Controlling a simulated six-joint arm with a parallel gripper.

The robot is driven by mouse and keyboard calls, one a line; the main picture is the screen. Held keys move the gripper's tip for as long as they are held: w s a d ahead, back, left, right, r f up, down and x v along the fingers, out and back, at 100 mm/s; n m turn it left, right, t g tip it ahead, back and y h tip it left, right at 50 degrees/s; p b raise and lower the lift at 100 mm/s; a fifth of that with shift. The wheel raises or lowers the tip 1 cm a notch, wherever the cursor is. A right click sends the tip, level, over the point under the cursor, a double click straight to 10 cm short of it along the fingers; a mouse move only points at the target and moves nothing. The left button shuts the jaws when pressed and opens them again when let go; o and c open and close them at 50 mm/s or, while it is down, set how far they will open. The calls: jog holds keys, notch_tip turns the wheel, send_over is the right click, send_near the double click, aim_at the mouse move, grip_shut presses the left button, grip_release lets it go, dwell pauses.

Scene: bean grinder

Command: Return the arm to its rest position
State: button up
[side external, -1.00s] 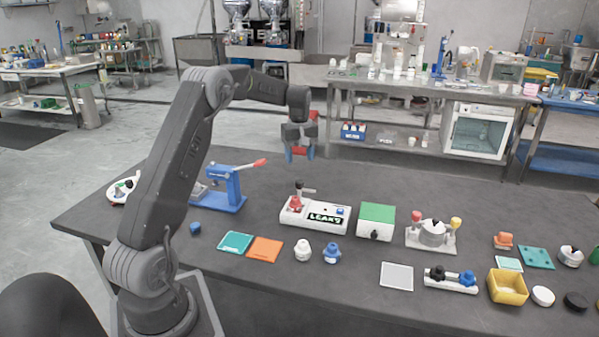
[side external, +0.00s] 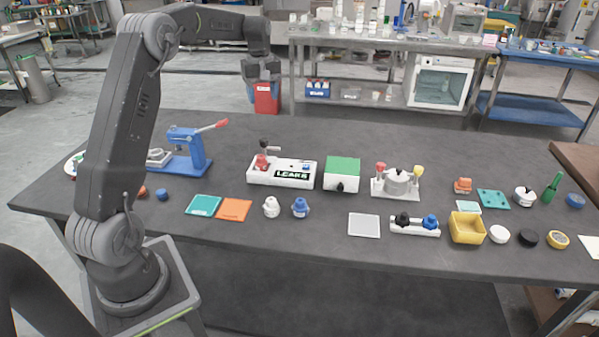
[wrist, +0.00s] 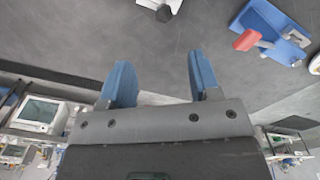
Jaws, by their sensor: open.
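My gripper (side external: 263,98) hangs in the air above and beyond the far edge of the dark table (side external: 330,260), fingers pointing down. In the wrist view my gripper (wrist: 160,78) shows two blue fingers spread apart with nothing between them. My arm rises from its base at the table's left end and bends over at the top. A red box (side external: 267,100) shows behind the fingers in the side view; it appears to be in the background, not held.
A blue press (side external: 190,150) with a red handle stands at left; it also shows in the wrist view (wrist: 270,28). The white LEAKS box (side external: 270,172), green-topped box (side external: 341,172) and yellow bin (side external: 467,229) stand on the table. The air around my gripper looks clear.

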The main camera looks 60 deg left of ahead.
jog(key=s+d+r+m+t, duration=0.1)
jog(key=s+d+r+m, duration=0.25)
jog(key=d, duration=0.55)
jog(key=s+d+r+m+t, duration=0.1)
jog(key=s+d+r+m, duration=0.3)
jog(key=d, duration=0.6)
jog(key=s+d+f+m+t, duration=0.3)
jog(key=s+d+m, duration=0.5)
jog(key=s+d, duration=0.5)
jog(key=s, duration=0.4)
jog(key=shift+d, duration=0.4)
